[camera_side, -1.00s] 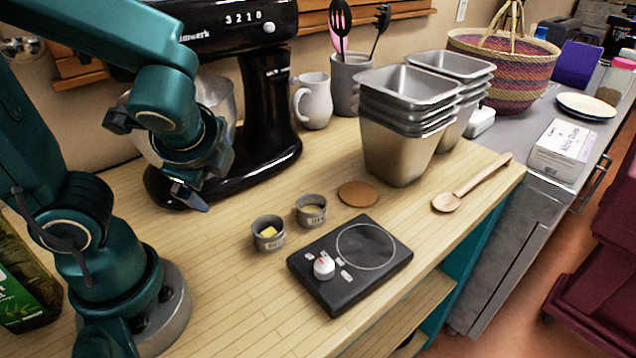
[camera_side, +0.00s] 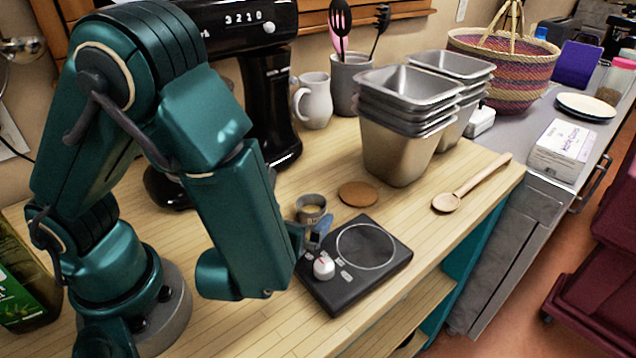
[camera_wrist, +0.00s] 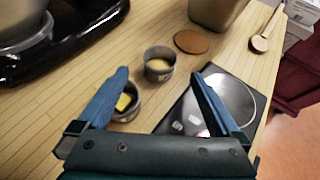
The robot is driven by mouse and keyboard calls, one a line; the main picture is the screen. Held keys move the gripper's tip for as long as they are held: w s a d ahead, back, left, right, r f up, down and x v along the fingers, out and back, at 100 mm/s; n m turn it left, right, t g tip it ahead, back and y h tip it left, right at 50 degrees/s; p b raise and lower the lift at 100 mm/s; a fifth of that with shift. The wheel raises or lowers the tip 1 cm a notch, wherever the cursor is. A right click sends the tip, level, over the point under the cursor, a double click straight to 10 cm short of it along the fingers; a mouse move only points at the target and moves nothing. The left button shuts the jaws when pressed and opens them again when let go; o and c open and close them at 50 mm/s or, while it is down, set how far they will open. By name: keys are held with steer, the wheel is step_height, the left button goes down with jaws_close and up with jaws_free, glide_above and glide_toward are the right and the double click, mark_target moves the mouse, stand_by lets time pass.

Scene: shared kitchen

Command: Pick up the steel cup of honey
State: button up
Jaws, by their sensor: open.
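A small steel cup with smooth tan-yellow contents (camera_wrist: 159,76) stands upright on the wooden counter, likely the honey, though its label is unreadable. It also shows in the side view (camera_side: 311,217), just beyond my fingertips. A second steel cup with a yellow block in it (camera_wrist: 126,114) sits nearer, partly behind my left finger in the wrist view; my arm hides it in the side view. My gripper (camera_wrist: 160,76) is open and empty. Its blue fingers spread to either side of the view of the first cup. In the side view only a blue fingertip (camera_side: 322,229) shows clearly.
A round brown coaster (camera_side: 358,194) lies behind. Stacked steel pans (camera_side: 395,150), a wooden spoon (camera_side: 447,202) and a black stand mixer (camera_side: 268,110) stand around.

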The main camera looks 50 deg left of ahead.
mark_target(316, 204)
steer(key=x, duration=0.8)
steer(key=shift+w+f, duration=0.15)
steer(key=shift+f, duration=0.1)
steer(key=c, duration=1.5)
